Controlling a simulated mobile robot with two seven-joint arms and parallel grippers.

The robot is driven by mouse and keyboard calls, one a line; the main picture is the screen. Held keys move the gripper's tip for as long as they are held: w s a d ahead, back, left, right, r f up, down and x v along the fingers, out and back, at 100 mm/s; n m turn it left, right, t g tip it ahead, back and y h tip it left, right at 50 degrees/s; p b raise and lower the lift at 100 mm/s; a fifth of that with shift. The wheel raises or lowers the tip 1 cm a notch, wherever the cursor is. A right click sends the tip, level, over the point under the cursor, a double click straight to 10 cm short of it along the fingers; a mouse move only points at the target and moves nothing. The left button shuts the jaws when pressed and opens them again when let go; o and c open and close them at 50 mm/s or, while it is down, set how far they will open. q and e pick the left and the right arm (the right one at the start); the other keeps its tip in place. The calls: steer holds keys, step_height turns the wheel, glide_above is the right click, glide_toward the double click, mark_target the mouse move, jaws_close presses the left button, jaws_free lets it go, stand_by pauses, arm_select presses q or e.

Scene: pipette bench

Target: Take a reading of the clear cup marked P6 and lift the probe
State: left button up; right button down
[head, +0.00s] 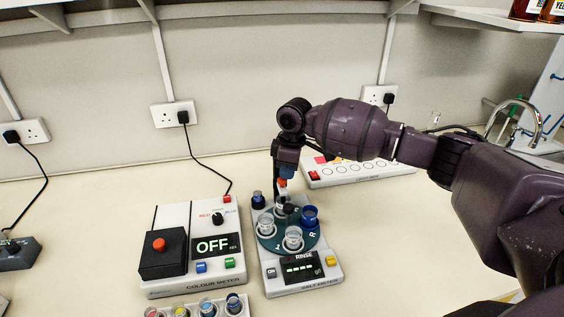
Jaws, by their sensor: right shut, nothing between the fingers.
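The salt meter (306,286) stands mid-bench, its display showing dashes under the word RINSE. On its dark green turntable (276,242) stand clear cups, one at the front (293,239) and one at the left (265,224), and a blue cup (309,214). I cannot read a P6 mark on any cup. My right gripper (282,187) points down over the back of the turntable, shut and empty. Blue and orange-red parts show at its tip, and the probe cannot be clearly told apart there. My left gripper is out of view.
The colour meter (169,283), reading OFF, stands close on the left, with a rack of coloured vials (207,310) in front. A white panel with circles (385,173) lies behind my right arm. Bench right of the salt meter is clear.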

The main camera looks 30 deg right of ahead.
arm_select(q)
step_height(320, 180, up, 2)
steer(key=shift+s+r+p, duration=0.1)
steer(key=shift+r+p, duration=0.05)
steer(key=shift+p, duration=0.65)
arm_select(e)
steer(key=shift+s+d+r, duration=0.2)
steer(key=shift+s+d, duration=0.15)
steer(key=shift+d, duration=0.1)
steer(key=shift+s+d+r, duration=0.2)
steer(key=shift+s+d, duration=0.1)
steer(key=shift+d, duration=0.15)
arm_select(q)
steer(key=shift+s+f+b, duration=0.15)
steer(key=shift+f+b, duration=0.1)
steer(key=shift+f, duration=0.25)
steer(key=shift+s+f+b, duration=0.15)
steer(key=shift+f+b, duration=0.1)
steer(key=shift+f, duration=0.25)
arm_select(e)
step_height(320, 180, up, 11)
steer(key=shift+s+d, duration=0.3)
steer(key=shift+d, duration=0.15)
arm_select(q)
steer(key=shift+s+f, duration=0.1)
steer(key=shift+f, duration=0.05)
arm_select(e)
steer(key=shift+f, duration=0.15)
